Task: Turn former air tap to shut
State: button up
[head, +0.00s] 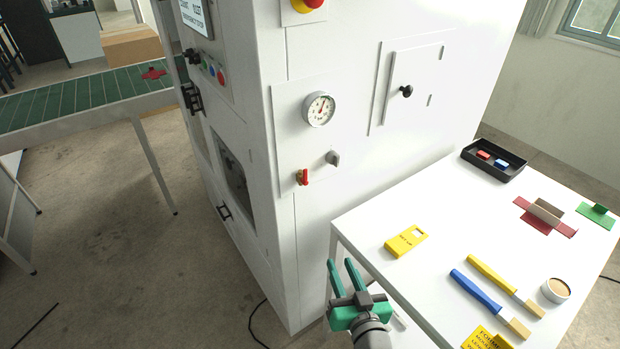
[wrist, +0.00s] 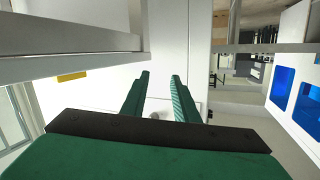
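A small tap with a red handle (head: 302,177) sits low on the front panel of the white box former (head: 312,230), below a round pressure gauge (head: 319,108). The handle looks roughly upright; its exact angle is too small to tell. A grey knob (head: 333,158) is up and to the right of it. My gripper (head: 341,263) is open and empty, in the picture below the tap and apart from it, by the table's left edge. Its two green fingers also show in the wrist view (wrist: 160,76) with a gap between them. I cannot make out the tap in the wrist view.
A white table (head: 380,215) at right is close to my gripper. It holds a yellow tag (head: 406,241), blue (head: 476,290) and yellow (head: 492,273) handled tools, a cup (head: 555,290) and a black tray (head: 493,160). A green conveyor (head: 80,95) stands at left.

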jog(key=w+r+n+y, duration=0.2)
jog(key=w+r+y, duration=0.15)
jog(key=r, duration=0.55)
jog(key=n+y, duration=0.3)
jog(key=n, duration=0.1)
send_near(306, 173)
jog(key=shift+g, duration=0.3)
jog(key=x, duration=0.8)
jog(key=shift+w+r, duration=0.2)
jog(key=shift+r, duration=0.05)
jog(key=shift+c, duration=0.3)
grip_shut()
